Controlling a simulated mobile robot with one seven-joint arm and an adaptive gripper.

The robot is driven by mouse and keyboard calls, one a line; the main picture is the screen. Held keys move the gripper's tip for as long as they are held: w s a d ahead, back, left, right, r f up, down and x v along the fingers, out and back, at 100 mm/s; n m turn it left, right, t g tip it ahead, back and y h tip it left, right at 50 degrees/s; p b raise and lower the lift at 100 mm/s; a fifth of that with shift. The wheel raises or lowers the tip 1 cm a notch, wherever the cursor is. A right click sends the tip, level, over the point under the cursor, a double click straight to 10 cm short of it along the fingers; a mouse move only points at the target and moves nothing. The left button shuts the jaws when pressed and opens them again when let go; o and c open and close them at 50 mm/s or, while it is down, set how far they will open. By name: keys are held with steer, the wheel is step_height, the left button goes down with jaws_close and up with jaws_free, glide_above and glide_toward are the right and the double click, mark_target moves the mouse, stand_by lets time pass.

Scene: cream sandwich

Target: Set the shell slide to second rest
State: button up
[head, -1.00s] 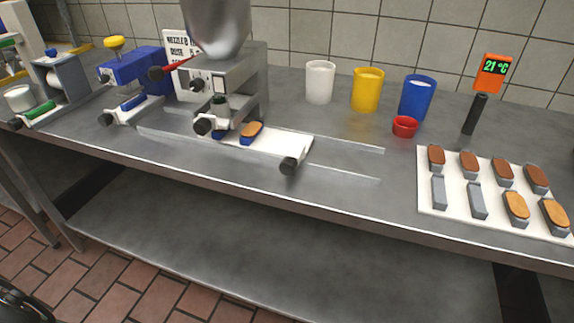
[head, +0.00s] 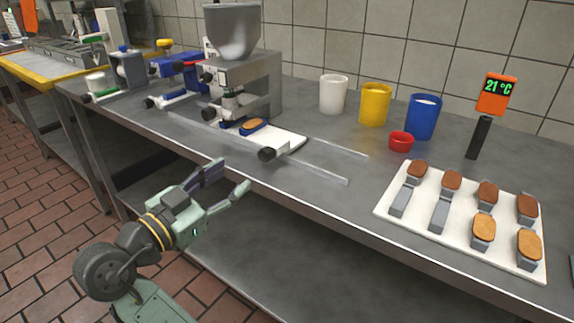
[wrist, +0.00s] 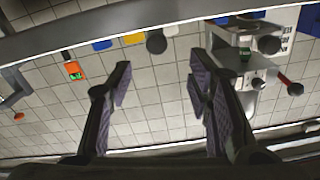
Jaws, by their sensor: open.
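The shell slide (head: 287,143) is a white plate with a dark round knob (head: 272,154) at its front right, on clear rails at the foot of the grey depositor (head: 245,83). A tan-topped shell (head: 254,124) sits in a blue holder on the slide, just right of the nozzle. My gripper (head: 231,176) is open and empty in front of the table's front edge, apart from the knob. In the wrist view, which looks upside down, my open fingers (wrist: 161,82) frame tiled wall. The depositor (wrist: 250,65) shows at right there. Rest marks on the rails are not readable.
White (head: 333,94), yellow (head: 374,104) and blue (head: 424,117) cups and a small red cup (head: 401,141) stand behind and right of the rails. A white board (head: 381,211) with several shells lies right. A blue machine (head: 176,72) stands left. The rails right of the slide are clear.

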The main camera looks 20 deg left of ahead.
mark_target(262, 158)
steer(key=p+x, duration=0.1)
steer(key=x, duration=0.9)
steer(key=shift+w+d+f+p, duration=0.15)
steer(key=shift+w+d+p, duration=0.15)
steer(key=shift+d+p, duration=0.1)
steer(key=shift+c, duration=0.5)
jaws_close()
steer(key=shift+a, duration=0.15)
